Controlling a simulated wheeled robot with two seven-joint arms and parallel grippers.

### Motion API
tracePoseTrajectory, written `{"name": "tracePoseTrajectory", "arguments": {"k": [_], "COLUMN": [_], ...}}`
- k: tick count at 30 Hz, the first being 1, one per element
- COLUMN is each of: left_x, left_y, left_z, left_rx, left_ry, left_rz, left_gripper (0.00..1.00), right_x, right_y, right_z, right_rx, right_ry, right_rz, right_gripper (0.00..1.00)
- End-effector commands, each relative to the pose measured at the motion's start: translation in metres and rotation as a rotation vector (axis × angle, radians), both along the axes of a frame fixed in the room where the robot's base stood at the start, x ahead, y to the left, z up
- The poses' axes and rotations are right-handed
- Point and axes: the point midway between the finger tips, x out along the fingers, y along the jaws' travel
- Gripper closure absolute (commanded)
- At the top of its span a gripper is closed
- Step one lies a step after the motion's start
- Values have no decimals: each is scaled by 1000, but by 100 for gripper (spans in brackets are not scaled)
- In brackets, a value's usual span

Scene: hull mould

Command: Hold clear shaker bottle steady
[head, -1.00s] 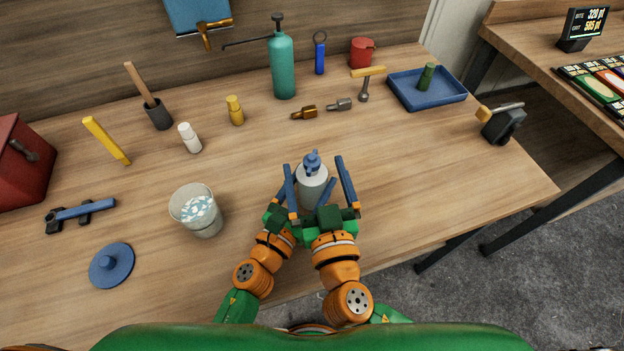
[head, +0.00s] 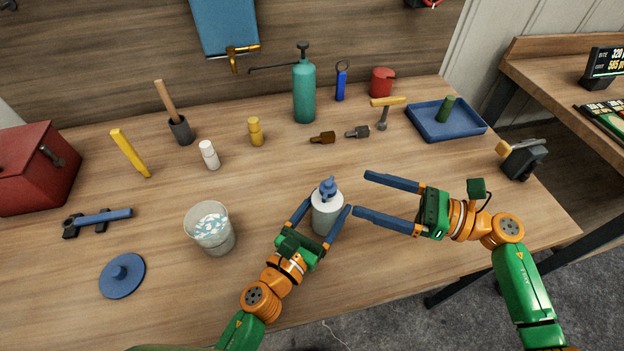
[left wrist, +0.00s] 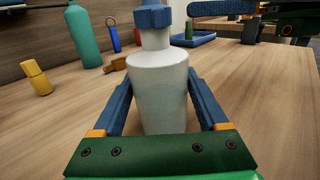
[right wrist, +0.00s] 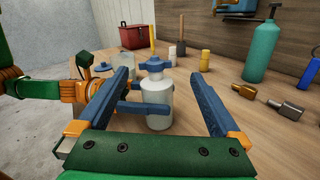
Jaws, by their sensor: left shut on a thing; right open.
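The clear shaker bottle (head: 326,214) looks whitish with a blue cap and stands upright on the wooden table. My left gripper (head: 328,212) is shut on its body from the front. In the left wrist view the bottle (left wrist: 158,88) sits between the two blue fingers. My right gripper (head: 360,194) is open and empty, just to the right of the bottle, its fingers pointing left. In the right wrist view the bottle (right wrist: 157,97) shows beyond the open fingers, nearer the left one, with the left gripper's fingers across it.
A clear tub (head: 210,230) with pale pieces stands left of the bottle, with a round blue lid (head: 122,276) nearby. A teal sprayer (head: 304,92), small bottles and tools line the back. A blue tray (head: 470,124) is at the back right. The table's front right is clear.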

Motion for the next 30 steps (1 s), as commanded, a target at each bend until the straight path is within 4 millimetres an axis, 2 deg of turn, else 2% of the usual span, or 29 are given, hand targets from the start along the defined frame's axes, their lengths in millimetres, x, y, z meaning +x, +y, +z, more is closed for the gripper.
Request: {"name": "tracePoseTrajectory", "arguments": {"k": [5, 8, 15, 19, 23, 29, 30], "left_x": [0, 0, 0, 0, 0, 0, 0], "left_y": [0, 0, 0, 0, 0, 0, 0], "left_z": [0, 0, 0, 0, 0, 0, 0], "left_rx": [0, 0, 0, 0, 0, 0, 0], "left_ry": [-1, -1, -1, -1, -1, -1, -1], "left_rz": [0, 0, 0, 0, 0, 0, 0], "left_gripper": [87, 87, 87, 87, 87, 87, 87], "right_x": [-5, -1, 14, 20, 22, 22, 22], "right_y": [0, 20, 81, 102, 111, 112, 112], "right_z": [-3, -2, -2, -3, -3, -3, -3], "right_rx": [-39, -39, -38, -39, -42, -42, -42], "right_ry": [-139, -147, -145, -143, -142, -142, -142], "right_rz": [34, 37, 35, 34, 33, 33, 33], "right_gripper": [0, 0, 0, 0, 0, 0, 5]}}
